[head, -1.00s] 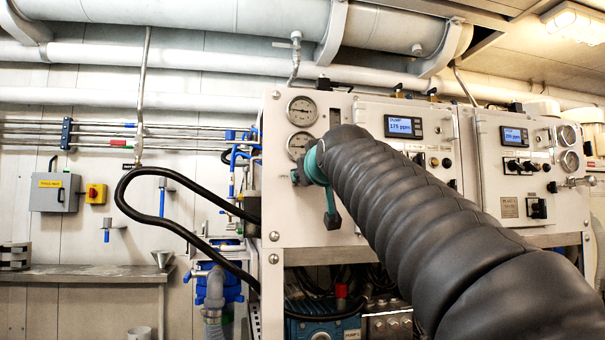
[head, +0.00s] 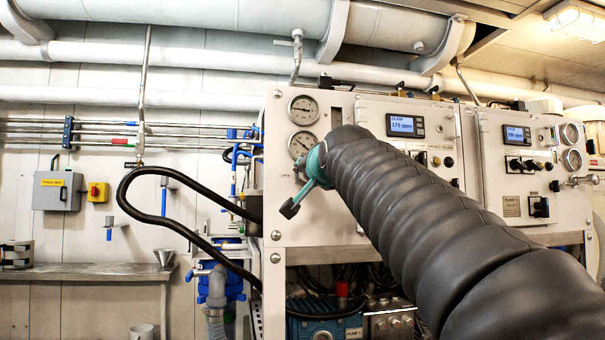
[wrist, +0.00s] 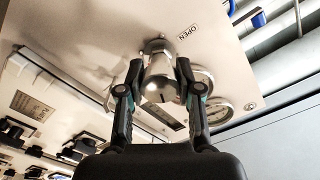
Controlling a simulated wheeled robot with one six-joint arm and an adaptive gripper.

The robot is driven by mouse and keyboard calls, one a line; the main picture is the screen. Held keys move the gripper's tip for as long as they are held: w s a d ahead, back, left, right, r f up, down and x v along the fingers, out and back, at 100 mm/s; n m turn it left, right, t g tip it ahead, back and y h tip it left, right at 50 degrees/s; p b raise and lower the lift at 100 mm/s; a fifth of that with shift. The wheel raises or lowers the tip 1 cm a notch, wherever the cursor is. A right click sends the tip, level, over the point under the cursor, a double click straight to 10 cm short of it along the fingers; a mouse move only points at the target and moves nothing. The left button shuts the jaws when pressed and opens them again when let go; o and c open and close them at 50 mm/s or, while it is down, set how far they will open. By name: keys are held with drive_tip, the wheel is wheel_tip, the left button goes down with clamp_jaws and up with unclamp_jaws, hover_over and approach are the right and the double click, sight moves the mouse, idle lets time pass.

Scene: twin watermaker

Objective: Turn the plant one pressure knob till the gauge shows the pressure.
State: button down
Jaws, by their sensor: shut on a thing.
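The silver pressure knob (wrist: 158,86) shows in the wrist view on the pale panel, beside an "OPEN" label. My gripper (wrist: 159,68) has its two dark fingers on either side of the knob, shut on it. In the head view my gripper (head: 301,193) is turned so one finger points down and left; the knob is mostly hidden behind it. The lower round gauge (head: 302,144) sits just above my gripper, and the upper gauge (head: 303,107) above that. The lower gauge's needle is visible, but its reading is too small to tell.
My arm covers much of the left panel (head: 283,230). A lit ppm display (head: 405,125) is right of the gauges. A black hose (head: 165,172) loops out at left. A second panel (head: 545,190) stands right.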

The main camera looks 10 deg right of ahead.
drive_tip(key=shift+f+m, duration=0.1)
drive_tip(key=shift+m, duration=0.5)
drive_tip(key=c, duration=0.7)
unclamp_jaws()
drive_tip(key=shift+a, duration=0.1)
drive_tip(key=shift+c, duration=0.2)
drive_tip(key=shift+s, duration=0.15)
drive_tip(key=s, duration=1.1)
drive_tip(key=shift+s, duration=0.35)
